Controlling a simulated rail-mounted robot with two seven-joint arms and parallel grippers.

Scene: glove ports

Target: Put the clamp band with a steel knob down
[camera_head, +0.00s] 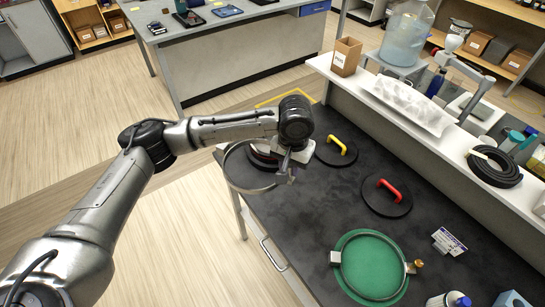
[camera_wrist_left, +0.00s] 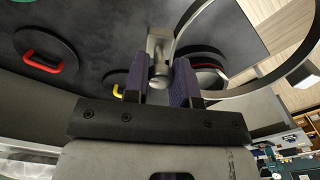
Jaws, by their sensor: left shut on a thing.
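My left gripper (camera_head: 289,170) is shut on the clamp band with a steel knob (camera_head: 243,189), a thin metal ring. In the left wrist view, the steel block and knob (camera_wrist_left: 159,62) sit between the purple finger pads, and the band (camera_wrist_left: 268,88) arcs off to the right. The band hangs over the left edge of the black bench (camera_head: 310,228); its exact height above the bench is hard to tell. A second clamp band with a brass knob (camera_head: 418,263) lies around a green disc (camera_head: 370,264) at the front. My right gripper is not in view.
A black lid with a yellow handle (camera_head: 336,148) and one with a red handle (camera_head: 387,197) lie on the bench. A dark lid partly shows behind the gripper. A labelled card (camera_head: 449,241) lies right. A raised white shelf (camera_head: 385,110) runs along the back.

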